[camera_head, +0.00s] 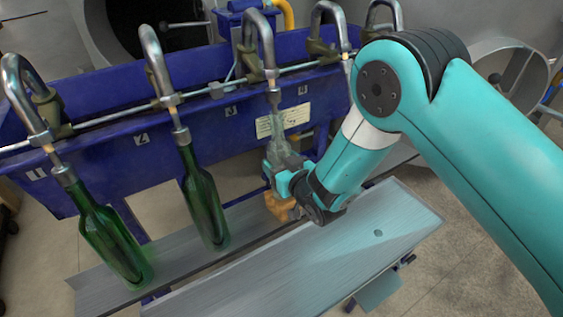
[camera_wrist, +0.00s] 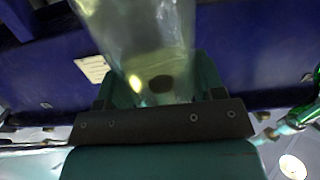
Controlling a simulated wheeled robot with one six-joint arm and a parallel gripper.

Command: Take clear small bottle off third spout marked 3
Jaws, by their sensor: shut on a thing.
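The clear small bottle (camera_head: 279,131) is upright below the third spout (camera_head: 262,50), whose label 3 (camera_head: 231,111) is on the blue trough. The spout's grey tip meets the bottle's neck. I cannot tell whether the tip is still inside it. My gripper (camera_head: 284,168) is shut on the bottle's lower body, which it partly hides. In the wrist view the bottle (camera_wrist: 140,35) rises large and see-through from between the fingers (camera_wrist: 155,90).
Green bottles hang at spout 1 (camera_head: 110,240) and spout 2 (camera_head: 203,200), left of my gripper. An orange block (camera_head: 279,206) is just below it. The grey shelf (camera_head: 300,265) in front is bare. More spouts (camera_head: 330,30) stand close on the right.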

